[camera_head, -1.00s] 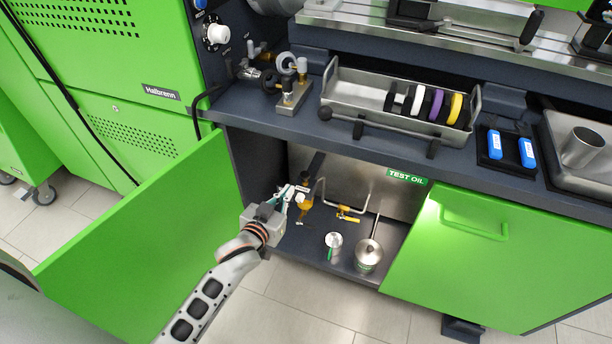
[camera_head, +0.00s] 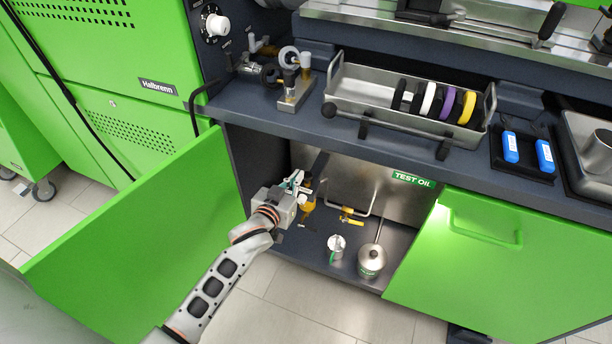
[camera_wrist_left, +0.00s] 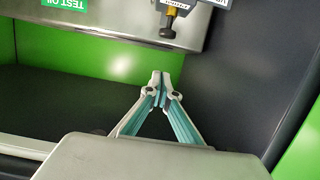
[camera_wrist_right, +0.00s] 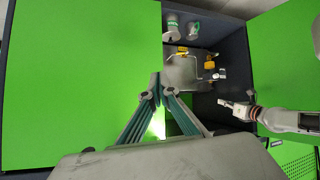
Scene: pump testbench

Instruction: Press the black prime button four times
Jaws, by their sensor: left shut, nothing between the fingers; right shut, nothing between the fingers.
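A black round button cap (camera_wrist_left: 167,33), which looks like the prime button, tops a brass-coloured fitting (camera_wrist_left: 172,13) at the upper edge of the left wrist view. In the head view the brass fitting (camera_head: 308,206) is inside the open cabinet, partly hidden by my left gripper (camera_head: 297,181), so I cannot make out the button there. In the left wrist view my left gripper (camera_wrist_left: 160,76) is shut and empty, its tips pictured below the cap with a visible gap. My right gripper (camera_wrist_right: 156,84) is shut and empty, outside in front of a green cabinet door (camera_wrist_right: 80,85).
The left green door (camera_head: 135,215) stands open beside my left arm.

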